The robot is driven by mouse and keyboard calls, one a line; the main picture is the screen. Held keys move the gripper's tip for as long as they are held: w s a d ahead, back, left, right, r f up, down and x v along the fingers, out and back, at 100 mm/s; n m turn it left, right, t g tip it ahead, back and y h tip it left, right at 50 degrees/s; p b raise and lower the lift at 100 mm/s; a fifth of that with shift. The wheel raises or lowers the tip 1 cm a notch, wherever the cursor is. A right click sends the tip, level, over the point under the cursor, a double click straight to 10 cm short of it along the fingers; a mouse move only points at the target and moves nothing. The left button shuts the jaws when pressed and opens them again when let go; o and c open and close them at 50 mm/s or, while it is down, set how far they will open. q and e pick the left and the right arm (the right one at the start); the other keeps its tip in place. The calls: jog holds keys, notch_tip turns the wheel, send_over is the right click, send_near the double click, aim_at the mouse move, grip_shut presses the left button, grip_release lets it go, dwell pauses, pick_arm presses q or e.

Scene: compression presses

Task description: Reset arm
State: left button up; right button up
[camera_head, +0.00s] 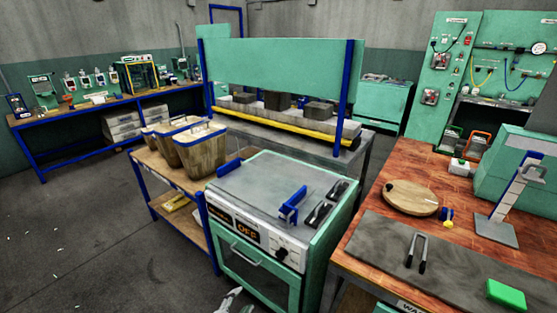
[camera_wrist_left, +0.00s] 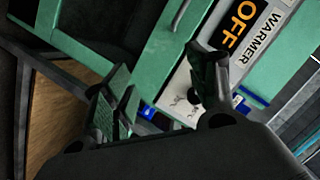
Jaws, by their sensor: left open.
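My left gripper (camera_head: 236,301) shows only in part at the bottom edge of the head view, low in front of the green warmer. In the left wrist view my left gripper (camera_wrist_left: 163,92) has its two dark fingers spread apart with nothing between them. Behind the fingers is the warmer's front (camera_wrist_left: 205,72), with an orange "OFF" display and the word "WARMER". The warmer (camera_head: 285,195) has a grey top, a front knob and a door handle. My right gripper is not in view.
A brick-topped bench (camera_head: 450,190) on the right holds a round wooden board (camera_head: 411,197), tongs (camera_head: 416,250) and a green block (camera_head: 506,295). Wooden bins (camera_head: 195,150) stand on a cart left of the warmer. The floor (camera_head: 90,230) at left is mostly clear.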

pick_arm(q)
jog(key=s+a+f+n+g+y+p, duration=0.25)
jog(key=s+a+f+p, duration=0.25)
jog(key=s+f, duration=0.25)
jog(key=s+a+f+n+g+y+p, duration=0.2)
jog(key=s+a+f+n+g+p, duration=0.25)
jog(key=s, duration=0.45)
jog(key=s+a+f+n+g+p, duration=0.1)
jog(key=s+p, duration=0.2)
jog(key=s, duration=0.6)
jog(key=s+a+f+n+g+y+p, duration=0.1)
jog(key=s+f+n+g+p, duration=0.1)
jog(key=s, duration=0.8)
jog(key=s+a+f+n+g+y+p, duration=0.1)
jog(key=s+p, duration=0.3)
jog(key=s, duration=0.5)
jog(key=shift+s+f+n+g, duration=0.3)
jog(key=shift+f+n+g, duration=0.2)
jog(key=shift+g, duration=0.2)
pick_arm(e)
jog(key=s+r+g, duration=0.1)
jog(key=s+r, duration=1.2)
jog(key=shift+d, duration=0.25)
pick_arm(q)
jog(key=shift+w, duration=0.1)
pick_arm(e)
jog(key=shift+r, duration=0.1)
